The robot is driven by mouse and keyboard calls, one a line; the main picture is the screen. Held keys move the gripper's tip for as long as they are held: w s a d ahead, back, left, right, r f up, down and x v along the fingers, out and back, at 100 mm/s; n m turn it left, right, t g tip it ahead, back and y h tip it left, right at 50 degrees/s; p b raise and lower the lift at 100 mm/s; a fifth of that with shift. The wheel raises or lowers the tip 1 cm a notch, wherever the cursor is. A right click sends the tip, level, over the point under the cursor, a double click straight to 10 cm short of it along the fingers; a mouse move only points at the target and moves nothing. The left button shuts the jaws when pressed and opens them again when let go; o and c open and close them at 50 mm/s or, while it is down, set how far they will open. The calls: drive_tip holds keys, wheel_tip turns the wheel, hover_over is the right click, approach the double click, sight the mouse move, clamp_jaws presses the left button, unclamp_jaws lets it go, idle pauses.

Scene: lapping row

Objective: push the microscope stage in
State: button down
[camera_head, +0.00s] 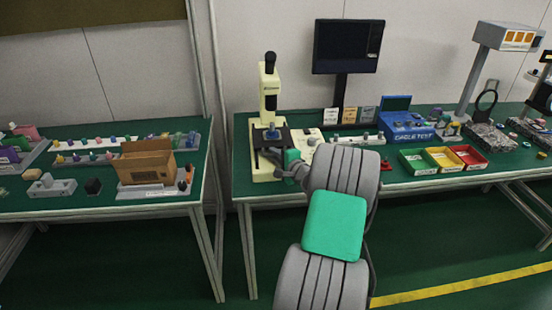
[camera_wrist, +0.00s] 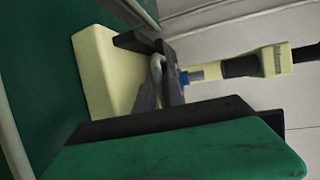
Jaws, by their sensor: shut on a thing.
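The microscope (camera_head: 268,88) stands at the left end of the right-hand bench, with a cream body, a black eyepiece on top and a cream base. Its black stage (camera_head: 279,134) sits low on the front, with a small blue part above it. My gripper (camera_head: 275,155) is at the front of the stage, shut on it; the exact contact is small and partly hidden. In the wrist view the microscope (camera_wrist: 265,61) lies sideways. The grey fingers of my gripper (camera_wrist: 157,82) meet the dark stage (camera_wrist: 138,41) there, beside the cream base (camera_wrist: 95,75).
A monitor (camera_head: 347,46), a blue tester (camera_head: 407,122) and green, yellow and red trays (camera_head: 443,157) stand on the bench to the right. A cardboard box (camera_head: 147,162) is on the left bench (camera_head: 70,202). A gap separates the benches.

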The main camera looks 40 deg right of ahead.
drive_tip(key=c, duration=1.5)
unclamp_jaws()
drive_tip(key=shift+o, duration=0.2)
drive_tip(key=shift+s, duration=0.15)
drive_tip(key=v, duration=0.7)
drive_tip(key=shift+r, duration=0.1)
drive_tip(key=shift+s+a, duration=0.15)
drive_tip(key=shift+s, duration=0.1)
